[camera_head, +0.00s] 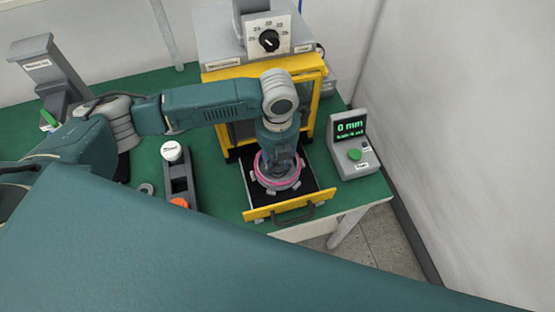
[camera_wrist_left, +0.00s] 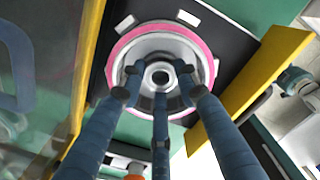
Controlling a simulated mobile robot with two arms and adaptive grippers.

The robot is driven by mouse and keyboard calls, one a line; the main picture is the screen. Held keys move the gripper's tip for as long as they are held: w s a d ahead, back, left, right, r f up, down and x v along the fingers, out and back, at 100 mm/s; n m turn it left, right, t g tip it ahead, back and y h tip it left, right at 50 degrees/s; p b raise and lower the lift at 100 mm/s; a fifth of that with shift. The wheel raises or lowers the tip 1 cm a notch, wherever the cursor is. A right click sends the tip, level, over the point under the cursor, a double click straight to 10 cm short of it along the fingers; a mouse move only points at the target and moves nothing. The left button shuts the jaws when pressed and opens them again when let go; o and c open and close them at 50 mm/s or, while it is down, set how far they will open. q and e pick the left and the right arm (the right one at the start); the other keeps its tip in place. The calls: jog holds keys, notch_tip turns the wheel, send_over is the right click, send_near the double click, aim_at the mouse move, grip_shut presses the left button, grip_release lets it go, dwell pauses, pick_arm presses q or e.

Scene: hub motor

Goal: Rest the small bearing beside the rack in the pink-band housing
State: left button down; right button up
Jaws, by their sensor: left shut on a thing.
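The pink-band housing (camera_head: 258,174) stands in the pulled-out drawer of the yellow machine. In the left wrist view, its pink rim (camera_wrist_left: 207,48) surrounds a silver inner face. My left gripper (camera_head: 279,172) reaches straight down into it from above. In the left wrist view, the gripper's three fingers (camera_wrist_left: 160,82) close around a small metal ring (camera_wrist_left: 160,72), which looks like the small bearing, at the housing's middle. I cannot tell whether the ring touches the housing floor. The dark rack (camera_head: 180,183) stands left of the machine. My right gripper is not in view.
The drawer's yellow front (camera_head: 288,207) with its dark handle juts out at the table's front edge. A grey ring (camera_head: 146,189) lies left of the rack. A display box (camera_head: 353,147) reading 0 mm stands right of the drawer. Green table (camera_head: 225,180) shows between rack and drawer.

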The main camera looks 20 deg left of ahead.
pick_arm(q)
jog(key=shift+f, duration=0.1)
jog(key=c, duration=1.2)
grip_release()
jog(key=shift+r, duration=0.3)
notch_tip(320, 180, up, 11)
jog(key=shift+r, duration=0.2)
